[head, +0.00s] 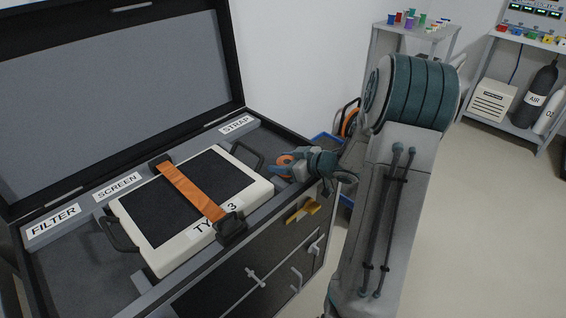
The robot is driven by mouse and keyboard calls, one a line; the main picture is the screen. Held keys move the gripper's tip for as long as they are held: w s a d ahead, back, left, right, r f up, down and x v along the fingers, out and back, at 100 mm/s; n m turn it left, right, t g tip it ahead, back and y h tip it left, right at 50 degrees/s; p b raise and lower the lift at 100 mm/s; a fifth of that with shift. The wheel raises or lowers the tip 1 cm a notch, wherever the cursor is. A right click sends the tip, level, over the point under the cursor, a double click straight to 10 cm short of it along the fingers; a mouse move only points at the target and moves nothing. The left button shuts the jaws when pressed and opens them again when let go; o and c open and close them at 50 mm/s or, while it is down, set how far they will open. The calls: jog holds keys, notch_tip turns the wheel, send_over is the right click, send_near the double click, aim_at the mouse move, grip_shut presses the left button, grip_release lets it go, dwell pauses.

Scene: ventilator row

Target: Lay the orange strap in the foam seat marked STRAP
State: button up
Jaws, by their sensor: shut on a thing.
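My gripper (280,169) is at the right end of the open case, with its blue fingers shut on a small rounded orange thing (286,159), which looks like the rolled orange strap. The fingers and wrist hide part of it. I cannot tell whether it touches the foam below. The STRAP label (236,124) is on the case's back ledge, left of and behind my gripper. The seat by that label is partly hidden by the screen unit and my gripper.
A white-framed screen unit (158,259) with black handles lies in the case, an orange band (188,189) across it. FILTER (53,221) and SCREEN (117,186) labels are to the left. The raised lid (120,95) stands behind. A shelf with cylinders (540,95) is far right.

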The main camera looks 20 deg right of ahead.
jog(key=o, duration=0.7)
jog(key=shift+r, duration=0.25)
jog(key=p+v, duration=0.3)
jog(key=v, duration=0.8)
jog(key=shift+s+d+r, duration=0.15)
jog(key=shift+s+d, duration=0.05)
jog(key=shift+s, duration=0.1)
notch_tip(320, 180, up, 5)
jog(key=w+a+m+g+h, duration=0.15)
jog(key=m+h, duration=0.25)
jog(key=h, duration=0.6)
jog(key=s+a+g+y, duration=0.1)
jog(key=s+a+g, duration=0.1)
jog(key=s+a, duration=0.3)
jog(key=s+a+m+g+y, duration=0.1)
jog(key=s+a+g, duration=0.2)
jog(key=s+a, duration=0.3)
jog(key=s+a+m+g, duration=0.1)
jog(key=s+a+g, duration=0.2)
jog(key=s+a, duration=0.3)
jog(key=shift+s+a+y, duration=0.2)
jog(key=shift+s+y, duration=0.2)
jog(key=shift+s, duration=0.55)
